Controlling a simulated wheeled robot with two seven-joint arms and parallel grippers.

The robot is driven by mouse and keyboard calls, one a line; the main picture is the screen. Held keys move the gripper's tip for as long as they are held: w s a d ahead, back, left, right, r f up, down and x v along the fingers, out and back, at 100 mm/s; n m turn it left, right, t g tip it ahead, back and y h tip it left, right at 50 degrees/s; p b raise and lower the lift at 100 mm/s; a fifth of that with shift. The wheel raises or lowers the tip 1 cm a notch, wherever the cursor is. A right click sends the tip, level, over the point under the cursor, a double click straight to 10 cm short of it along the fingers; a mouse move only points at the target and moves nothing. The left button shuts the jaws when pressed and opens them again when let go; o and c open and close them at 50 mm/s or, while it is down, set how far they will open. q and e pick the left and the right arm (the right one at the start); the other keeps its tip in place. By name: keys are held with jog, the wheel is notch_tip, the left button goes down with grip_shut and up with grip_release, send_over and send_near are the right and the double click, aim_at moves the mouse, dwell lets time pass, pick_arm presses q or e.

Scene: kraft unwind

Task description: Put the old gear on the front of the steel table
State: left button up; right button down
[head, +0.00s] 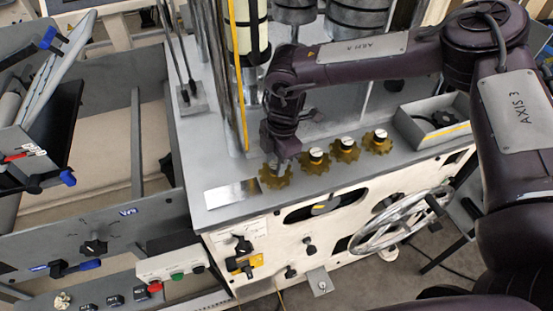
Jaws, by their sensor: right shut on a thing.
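My right gripper (281,158) points down at the front of the grey machine top (190,150). It is shut on the leftmost brown toothed gear (275,177), which is at or just above the surface; I cannot tell whether it touches. I cannot tell by look which gear is the old one, nor pick out a separate steel table. My left gripper is not in view.
A shiny plate (232,193) lies left of the held gear. An open grey bin (435,122) with a dark part inside stands at the right. Upright rods and rolls rise behind. A handwheel (400,220) and knobs are on the white front panel.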

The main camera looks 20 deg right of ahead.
jog(key=c, duration=1.1)
grip_release()
jog(key=shift+f, duration=0.15)
jog(key=shift+o, duration=0.2)
jog(key=shift+r, duration=0.3)
jog(key=shift+r+b, duration=0.3)
jog(key=shift+r, duration=0.05)
notch_tip(320, 180, up, 11)
jog(key=d+b, duration=0.1)
jog(key=b, duration=0.2)
jog(key=shift+w+d, duration=0.15)
jog(key=shift+f, duration=0.1)
